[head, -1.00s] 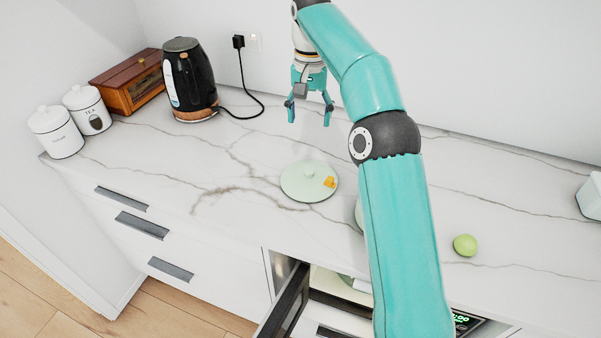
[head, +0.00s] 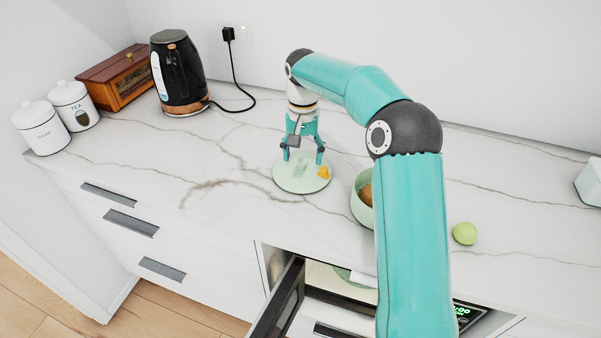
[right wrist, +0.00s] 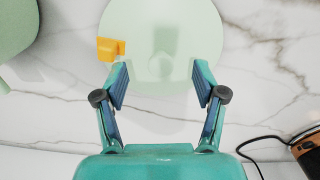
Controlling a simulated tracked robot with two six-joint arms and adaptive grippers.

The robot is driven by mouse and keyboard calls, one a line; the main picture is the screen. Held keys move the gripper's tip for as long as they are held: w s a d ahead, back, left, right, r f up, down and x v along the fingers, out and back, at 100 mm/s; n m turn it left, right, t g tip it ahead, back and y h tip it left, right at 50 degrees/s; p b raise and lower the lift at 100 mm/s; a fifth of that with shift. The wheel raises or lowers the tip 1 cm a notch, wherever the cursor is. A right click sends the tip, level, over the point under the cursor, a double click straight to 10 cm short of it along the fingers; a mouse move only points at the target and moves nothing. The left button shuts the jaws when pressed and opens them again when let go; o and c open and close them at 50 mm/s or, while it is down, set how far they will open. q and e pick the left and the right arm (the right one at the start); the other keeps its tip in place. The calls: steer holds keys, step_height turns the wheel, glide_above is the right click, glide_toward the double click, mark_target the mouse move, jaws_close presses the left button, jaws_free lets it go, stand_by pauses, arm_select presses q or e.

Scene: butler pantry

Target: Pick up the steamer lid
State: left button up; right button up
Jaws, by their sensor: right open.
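The steamer lid (head: 290,184) is a pale green disc with a small raised knob (head: 301,167). It lies flat on the marble counter, with an orange-yellow piece (head: 324,172) at its right edge. In the right wrist view the lid (right wrist: 150,75) lies ahead of the fingertips, and its knob (right wrist: 165,40) is beyond the gap between them. My right gripper (head: 303,160) is open and empty, pointing down just above the lid; its fingers (right wrist: 156,80) show apart in the right wrist view. My left gripper is not in view.
A pale green bowl (head: 361,208) with something brown in it stands right of the lid, partly behind my arm. A green fruit (head: 465,233) lies further right. A black kettle (head: 178,77) and white canisters (head: 40,128) stand left. An open drawer or door (head: 280,300) juts out below the counter.

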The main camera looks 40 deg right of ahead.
step_height(320, 180, down, 2)
steer(key=shift+f, duration=0.15)
steer(key=shift+s+a, duration=0.1)
jaws_close()
